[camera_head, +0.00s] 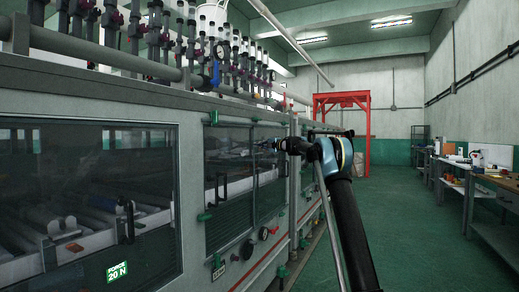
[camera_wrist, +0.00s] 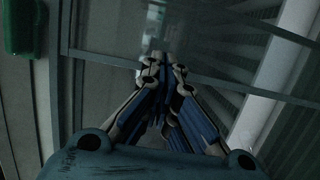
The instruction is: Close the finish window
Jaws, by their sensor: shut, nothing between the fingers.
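No readable label tells me which one is the finish window. My gripper (camera_head: 278,145) is near the upper right of the second pane. In the wrist view my gripper (camera_wrist: 163,60) is shut and empty, its fingertips in front of dark glass (camera_wrist: 210,50). I cannot tell whether they touch it.
A larger window (camera_head: 90,190) fills the machine's near left side. Pipes and valves (camera_head: 160,40) stand on top. The green floor (camera_head: 410,230) on the right is clear up to the benches (camera_head: 455,175).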

